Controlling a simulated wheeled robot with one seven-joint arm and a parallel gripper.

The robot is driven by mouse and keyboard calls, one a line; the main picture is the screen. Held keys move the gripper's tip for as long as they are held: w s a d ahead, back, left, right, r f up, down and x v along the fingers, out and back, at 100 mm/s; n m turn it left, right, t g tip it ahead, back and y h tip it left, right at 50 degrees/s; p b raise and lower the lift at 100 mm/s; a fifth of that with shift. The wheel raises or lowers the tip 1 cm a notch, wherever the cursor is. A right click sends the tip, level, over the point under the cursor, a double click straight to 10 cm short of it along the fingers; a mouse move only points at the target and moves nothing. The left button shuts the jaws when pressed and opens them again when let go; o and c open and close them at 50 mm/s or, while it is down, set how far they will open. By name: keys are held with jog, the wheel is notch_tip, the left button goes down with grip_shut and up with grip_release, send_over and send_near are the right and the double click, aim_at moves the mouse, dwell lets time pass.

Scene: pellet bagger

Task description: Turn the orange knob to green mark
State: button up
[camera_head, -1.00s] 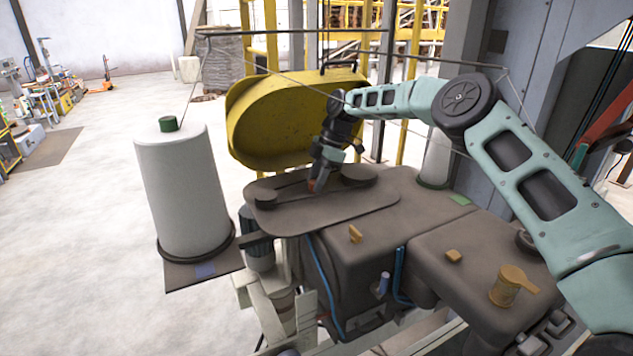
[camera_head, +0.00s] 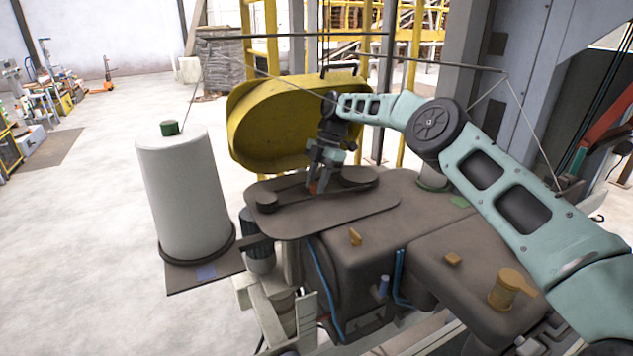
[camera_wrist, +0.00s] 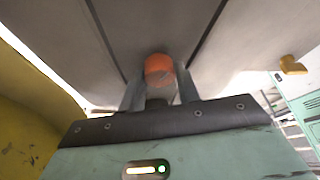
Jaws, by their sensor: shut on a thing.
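The orange knob (camera_wrist: 158,68) sits between the two fingers of my gripper (camera_wrist: 160,88) in the wrist view, with a finger on each side of it. My gripper points down at the plate and is shut on the knob. The fingers hide part of the knob. I cannot make out a green mark beside it.
A raised yellow cover (camera_head: 265,130) stands behind the plate. Round pulleys (camera_head: 266,203) and a belt lie on the plate.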

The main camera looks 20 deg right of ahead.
jog(key=o, duration=1)
jog(key=shift+d, duration=0.1)
